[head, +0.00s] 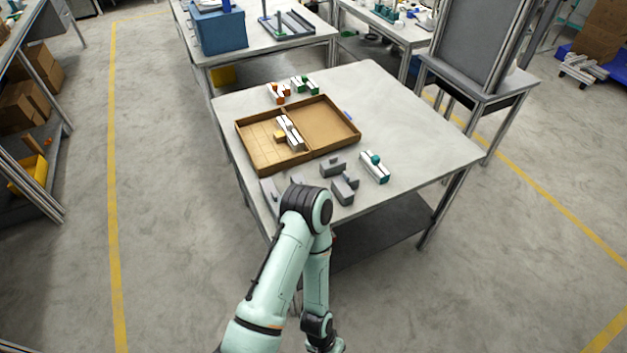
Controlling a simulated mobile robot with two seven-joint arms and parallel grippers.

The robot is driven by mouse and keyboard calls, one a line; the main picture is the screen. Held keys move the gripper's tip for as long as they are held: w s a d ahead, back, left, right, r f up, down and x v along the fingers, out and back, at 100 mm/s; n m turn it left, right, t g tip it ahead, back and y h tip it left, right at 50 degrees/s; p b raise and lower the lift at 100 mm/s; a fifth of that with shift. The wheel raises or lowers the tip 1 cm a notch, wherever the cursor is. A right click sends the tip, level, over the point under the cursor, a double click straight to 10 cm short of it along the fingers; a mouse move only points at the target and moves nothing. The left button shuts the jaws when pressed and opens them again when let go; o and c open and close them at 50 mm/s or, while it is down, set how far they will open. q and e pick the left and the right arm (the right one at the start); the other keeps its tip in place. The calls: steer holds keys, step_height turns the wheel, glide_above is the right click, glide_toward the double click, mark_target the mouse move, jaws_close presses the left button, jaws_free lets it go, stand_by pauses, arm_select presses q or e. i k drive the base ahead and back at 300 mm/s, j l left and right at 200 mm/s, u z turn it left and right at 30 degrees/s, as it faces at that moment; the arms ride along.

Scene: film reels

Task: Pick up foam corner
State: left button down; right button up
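Several grey blocks that look like foam corners lie at the near side of the table. One grey foam corner (333,166) lies just in front of the box, another (343,190) lies nearer the front edge, and a flatter grey piece (270,192) lies at the left edge. Another grey piece is partly hidden behind my arm's elbow. A shallow brown box (332,122) with a divider holds a white and grey item with an orange-yellow part (290,133). One arm of mine enters from the bottom, left of the middle, and bends back down. No gripper fingers are visible.
The pale table (420,140) is clear on its right side. A white item with a teal part (375,167) lies right of the grey pieces. White items with orange (279,93) and green (305,86) parts lie behind the box. A framed panel stand (480,60) stands at back right.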

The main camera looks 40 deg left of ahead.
mark_target(342, 186)
steer(key=i+l+u, duration=0.1)
steer(key=u, duration=0.4)
steer(key=i+l+u, duration=0.2)
steer(key=u, duration=0.25)
steer(key=i+l+u, duration=0.25)
steer(key=u, duration=0.25)
